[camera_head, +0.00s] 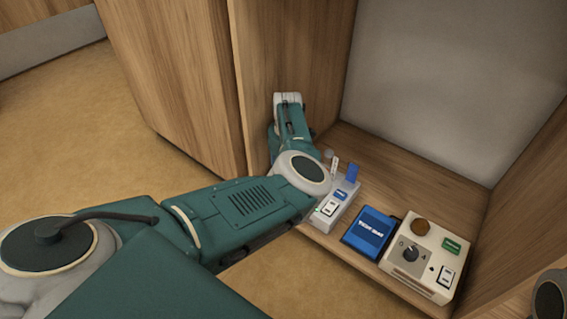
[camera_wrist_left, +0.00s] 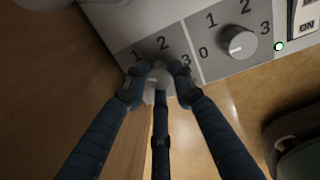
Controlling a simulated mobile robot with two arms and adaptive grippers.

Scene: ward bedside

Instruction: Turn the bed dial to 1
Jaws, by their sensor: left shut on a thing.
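In the left wrist view, a pale panel (camera_wrist_left: 110,17) carries two round dials marked with numbers. My left gripper (camera_wrist_left: 160,84) has its dark fingers shut around the left dial (camera_wrist_left: 158,75); the marks 1, 2 and 3 show around it, but its pointer is mostly covered. The other dial (camera_wrist_left: 238,42) stands free to the right, its light mark towards 0. No name shows for either dial, so I cannot tell which is the bed dial. My right gripper is not in view.
A blue box (camera_head: 369,232) and a cream box (camera_head: 425,262) with a black knob (camera_head: 410,254) stand right of the grey box on the wooden shelf (camera_head: 440,165). A wooden side wall (camera_head: 265,60) rises close behind my left arm.

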